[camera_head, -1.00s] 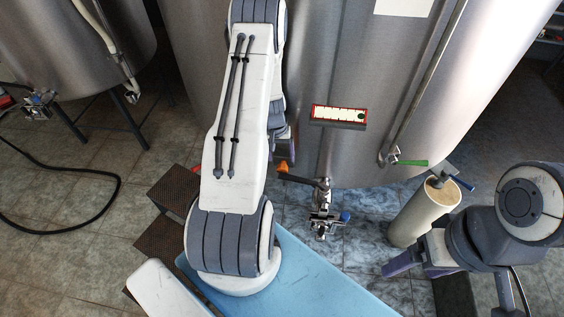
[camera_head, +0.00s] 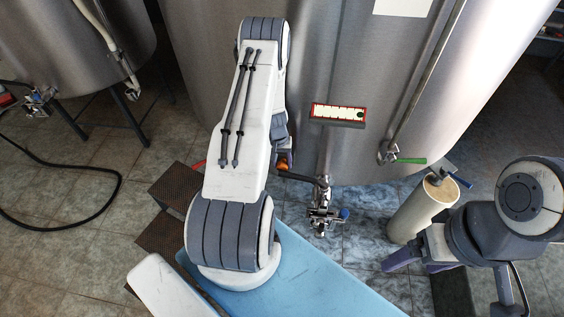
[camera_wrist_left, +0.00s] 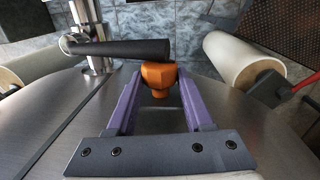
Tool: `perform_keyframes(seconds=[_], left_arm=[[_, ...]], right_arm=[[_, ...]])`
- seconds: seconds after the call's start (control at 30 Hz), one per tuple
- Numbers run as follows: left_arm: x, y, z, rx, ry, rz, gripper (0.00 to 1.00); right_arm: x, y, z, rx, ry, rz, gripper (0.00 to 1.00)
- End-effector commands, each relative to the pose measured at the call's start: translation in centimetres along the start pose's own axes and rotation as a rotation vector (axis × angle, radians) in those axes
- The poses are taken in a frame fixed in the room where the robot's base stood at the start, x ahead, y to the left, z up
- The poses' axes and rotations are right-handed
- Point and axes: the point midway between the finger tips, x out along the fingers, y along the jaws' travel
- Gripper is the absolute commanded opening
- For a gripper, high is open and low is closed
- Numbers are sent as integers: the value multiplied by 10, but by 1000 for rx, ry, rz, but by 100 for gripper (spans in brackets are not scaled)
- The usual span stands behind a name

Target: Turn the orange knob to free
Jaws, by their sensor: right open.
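The orange knob (camera_head: 283,166) shows beside my left arm in the head view, against the front of the steel tank (camera_head: 345,60). In the left wrist view the knob (camera_wrist_left: 158,76) sits between the purple fingers of my left gripper (camera_wrist_left: 161,88). The fingers are apart, one on each side of it; I cannot tell whether either touches. A black lever handle (camera_wrist_left: 115,48) crosses just beyond the knob. My left arm hides most of that gripper in the head view. My right gripper (camera_head: 412,263) is open and empty at the lower right, away from the knob.
A metal valve (camera_head: 322,215) with a blue part hangs below the lever. A pale cylinder (camera_head: 413,210) stands right of it. A green-handled valve (camera_head: 395,155) is on the tank. Dark steps (camera_head: 170,190) stand left of my left arm. A black hose (camera_head: 95,175) lies on the floor.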

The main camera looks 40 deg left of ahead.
Motion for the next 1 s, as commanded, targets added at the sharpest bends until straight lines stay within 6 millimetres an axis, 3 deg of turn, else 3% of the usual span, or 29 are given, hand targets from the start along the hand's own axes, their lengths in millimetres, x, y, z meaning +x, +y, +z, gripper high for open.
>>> perform_keyframes(seconds=[0.33, 0.73, 0.77, 0.8, 0.83, 1.0], left_arm=[[4, -3, -1, -3, -1, 59, 0], [-1, -2, -1, -1, -1, 75, 0], [-1, -2, -1, -1, -1, 75, 59], [-1, -2, -1, -1, -1, 75, 75], [-1, -2, -1, -1, -1, 75, 82], [0, -1, 0, 0, -2, 74, 82]], right_arm=[[38, 3, 2, -2, 0, 0, 82], [40, 3, 2, -2, 0, 0, 82], [40, 3, 2, -2, 0, 0, 82], [40, 3, 2, -2, 0, 0, 82], [40, 3, 2, -2, 0, 0, 82], [40, 3, 2, -2, 0, 0, 82]])
